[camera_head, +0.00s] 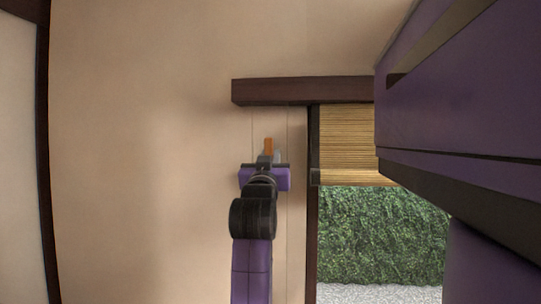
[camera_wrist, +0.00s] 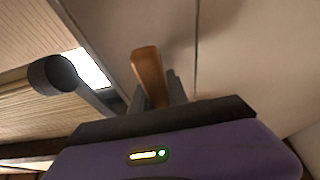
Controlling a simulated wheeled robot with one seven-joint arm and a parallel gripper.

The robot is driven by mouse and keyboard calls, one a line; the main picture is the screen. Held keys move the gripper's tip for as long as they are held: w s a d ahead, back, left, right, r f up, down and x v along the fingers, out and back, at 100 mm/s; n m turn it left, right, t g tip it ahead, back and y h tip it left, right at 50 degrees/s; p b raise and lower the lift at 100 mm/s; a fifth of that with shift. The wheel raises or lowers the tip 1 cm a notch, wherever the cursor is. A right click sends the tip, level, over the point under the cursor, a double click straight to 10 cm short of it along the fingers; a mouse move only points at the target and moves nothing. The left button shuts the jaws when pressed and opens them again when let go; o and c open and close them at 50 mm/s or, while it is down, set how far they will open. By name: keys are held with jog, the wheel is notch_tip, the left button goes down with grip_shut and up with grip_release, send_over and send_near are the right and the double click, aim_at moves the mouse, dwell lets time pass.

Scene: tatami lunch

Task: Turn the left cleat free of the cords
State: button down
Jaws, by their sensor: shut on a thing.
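An orange-brown wooden cleat (camera_head: 268,145) stands at the pale wall, just beyond my gripper (camera_head: 267,157). In the wrist view the cleat (camera_wrist: 147,68) rises from between my gripper's grey fingers (camera_wrist: 154,97), which are shut on it. Its lower part is hidden by the fingers. Two thin cords hang down the wall, a left cord (camera_head: 252,125) and a right cord (camera_head: 288,125), one to each side of the cleat. A thin cord-like line (camera_wrist: 197,50) shows beside the cleat in the wrist view. I cannot tell whether any cord touches the cleat.
A bamboo blind (camera_head: 350,138) hangs in the window opening under a dark wooden beam (camera_head: 300,91). A dark post (camera_head: 312,230) stands close to the right of my arm. A green hedge (camera_head: 385,235) shows outside. The wall to the left is bare.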

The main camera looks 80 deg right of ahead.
jog(key=shift+f, duration=0.15)
jog(key=c, duration=1.3)
grip_release()
jog(key=b+v, duration=0.2)
jog(key=v, duration=0.5)
jog(key=shift+a, duration=0.4)
